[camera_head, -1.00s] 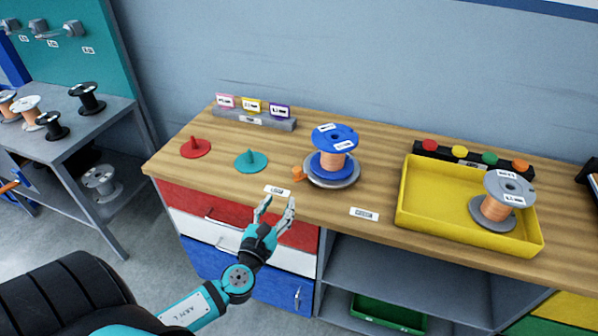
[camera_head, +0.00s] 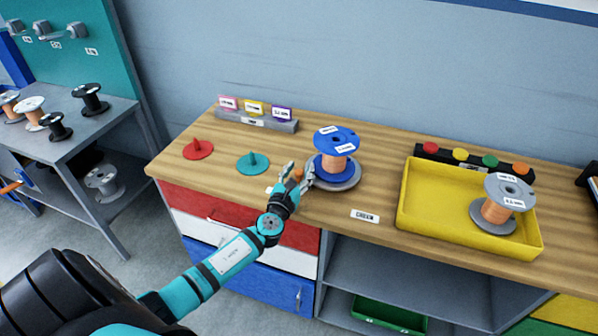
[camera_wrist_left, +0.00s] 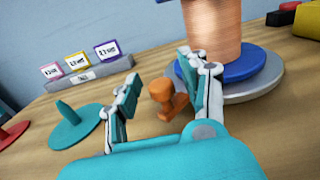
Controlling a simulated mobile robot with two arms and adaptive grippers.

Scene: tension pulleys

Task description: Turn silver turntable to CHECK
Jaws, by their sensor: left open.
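The silver turntable (camera_head: 349,184) is a low grey disc on the wooden bench, bearing a blue spool (camera_head: 334,142) wound with copper wire. An orange knob or pointer (camera_wrist_left: 165,95) stands at the turntable's left side. My left gripper (camera_head: 299,174) is open at the turntable's left front. In the left wrist view its fingers (camera_wrist_left: 160,92) are on either side of the orange knob, with the right finger close to the blue flange. I cannot tell whether it touches. A white label (camera_head: 365,216) lies on the bench's front edge; another is mostly hidden by my gripper. My right gripper is not in view.
A teal disc with a peg (camera_head: 252,163) and a red one (camera_head: 198,149) lie left of the turntable. A grey block with labelled cards (camera_head: 256,121) stands behind. A yellow tray (camera_head: 431,213) holding a grey spool (camera_head: 502,203) is at right.

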